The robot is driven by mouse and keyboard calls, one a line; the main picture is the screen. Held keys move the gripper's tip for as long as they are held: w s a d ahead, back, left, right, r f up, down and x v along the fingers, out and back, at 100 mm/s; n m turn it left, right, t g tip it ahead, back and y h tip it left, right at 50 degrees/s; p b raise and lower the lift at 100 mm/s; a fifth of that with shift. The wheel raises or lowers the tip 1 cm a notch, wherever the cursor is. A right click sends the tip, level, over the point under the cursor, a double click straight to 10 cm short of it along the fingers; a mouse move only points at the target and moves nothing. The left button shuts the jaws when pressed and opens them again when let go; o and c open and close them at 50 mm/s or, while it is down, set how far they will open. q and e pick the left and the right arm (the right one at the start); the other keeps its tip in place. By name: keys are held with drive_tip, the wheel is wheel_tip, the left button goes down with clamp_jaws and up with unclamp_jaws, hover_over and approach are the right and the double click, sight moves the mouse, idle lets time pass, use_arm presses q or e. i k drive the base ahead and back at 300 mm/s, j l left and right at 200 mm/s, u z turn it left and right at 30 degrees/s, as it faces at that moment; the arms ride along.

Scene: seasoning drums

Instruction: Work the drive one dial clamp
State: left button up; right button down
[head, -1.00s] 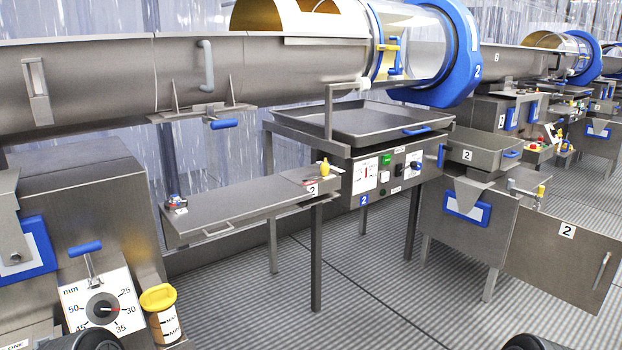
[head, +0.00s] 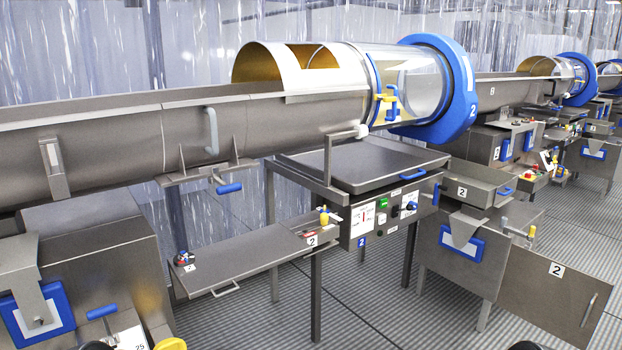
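A blue-handled lever (head: 102,311) shows at the bottom left of the head view, above a white dial plate (head: 128,336). Only the plate's top corner shows, with the number 25; its knob and pointer are below the picture edge. The lever looks like the dial's clamp, but its lower part is cut off and I cannot tell whether it is tight or loose. No label marking it as drive one is readable here. Neither of my grippers shows; only dark rounded parts, probably mine, touch the bottom edge.
A yellow cap (head: 171,344) is beside the dial plate. A steel housing (head: 95,262) stands behind the lever. A steel shelf (head: 240,262) is to the right, below the long trough (head: 90,140). A control panel (head: 386,212) stands farther right. Ribbed floor (head: 400,320) is open at lower middle.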

sight(102, 312)
drive_tip(key=u, duration=1.25)
